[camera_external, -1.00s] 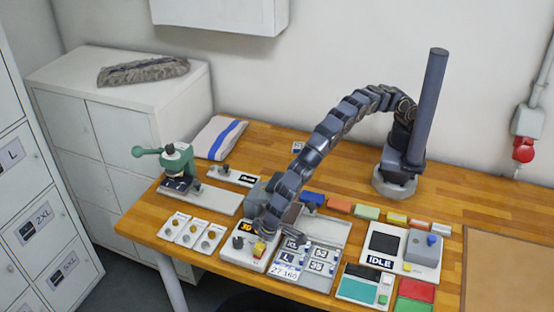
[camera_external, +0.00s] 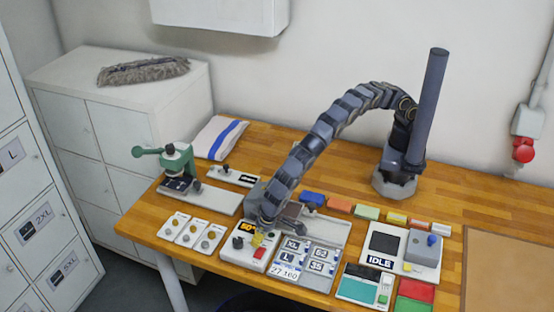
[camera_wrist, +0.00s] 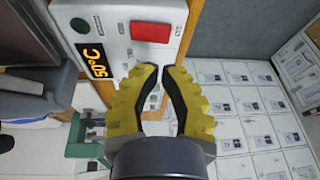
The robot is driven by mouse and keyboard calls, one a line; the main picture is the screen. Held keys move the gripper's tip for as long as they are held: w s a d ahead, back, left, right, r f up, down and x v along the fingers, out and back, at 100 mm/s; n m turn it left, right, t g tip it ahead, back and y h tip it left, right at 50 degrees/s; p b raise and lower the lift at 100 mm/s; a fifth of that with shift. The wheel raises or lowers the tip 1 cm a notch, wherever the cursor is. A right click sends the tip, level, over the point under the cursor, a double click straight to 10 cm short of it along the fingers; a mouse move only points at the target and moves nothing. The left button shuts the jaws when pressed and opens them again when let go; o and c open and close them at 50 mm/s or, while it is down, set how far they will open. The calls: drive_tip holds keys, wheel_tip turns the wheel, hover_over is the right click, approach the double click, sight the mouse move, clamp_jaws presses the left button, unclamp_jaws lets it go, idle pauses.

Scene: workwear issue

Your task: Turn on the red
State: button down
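A red rocker switch (camera_external: 260,253) sits on a pale control box (camera_external: 233,256) at the front of the table. The switch also shows in the wrist view (camera_wrist: 150,32), fully uncovered. The box's orange display (camera_wrist: 96,57) reads 50°C, and a dark knob (camera_external: 238,243) sits beside the switch. My gripper (camera_external: 258,241) is just above and behind the switch. In the wrist view its yellow fingertips (camera_wrist: 160,68) nearly meet, with nothing held between them. They appear apart from the switch.
A green press (camera_external: 176,165) stands at the left. Metal plates with size tags (camera_external: 290,257) lie right of the box. A panel reading IDLE (camera_external: 381,262) and a red tray (camera_external: 416,290) are farther right. A red wall switch (camera_external: 523,150) hangs at right.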

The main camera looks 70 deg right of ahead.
drive_tip(key=d+v, duration=0.1)
drive_tip(key=v, duration=0.8)
drive_tip(key=shift+s+d, duration=0.15)
drive_tip(key=shift+s, duration=0.05)
drive_tip(key=shift+r, duration=0.1)
drive_tip(key=w+d+r+m+h, duration=0.1)
drive_tip(key=w+d+r, duration=0.3)
drive_tip(key=d, duration=0.5)
drive_tip(key=w+d+r+h, duration=0.1)
drive_tip(key=w+d+r, duration=0.3)
drive_tip(key=d, duration=0.4)
drive_tip(key=s+d+r+m+g+h, duration=0.1)
drive_tip(key=s+d+r, duration=0.1)
drive_tip(key=d, duration=0.6)
drive_tip(key=s+d+r+g, duration=0.1)
drive_tip(key=d+r, duration=0.2)
drive_tip(key=d, duration=0.6)
drive_tip(key=s+d+n+g+y, duration=0.1)
drive_tip(key=s+d, duration=0.5)
drive_tip(key=s, duration=0.5)
drive_tip(key=s+d+n+g+y, duration=0.1)
drive_tip(key=s+d+g, duration=0.1)
drive_tip(key=s+d, duration=0.4)
drive_tip(key=s, duration=0.5)
drive_tip(key=shift+s+d, duration=0.2)
drive_tip(key=shift+d, duration=0.1)
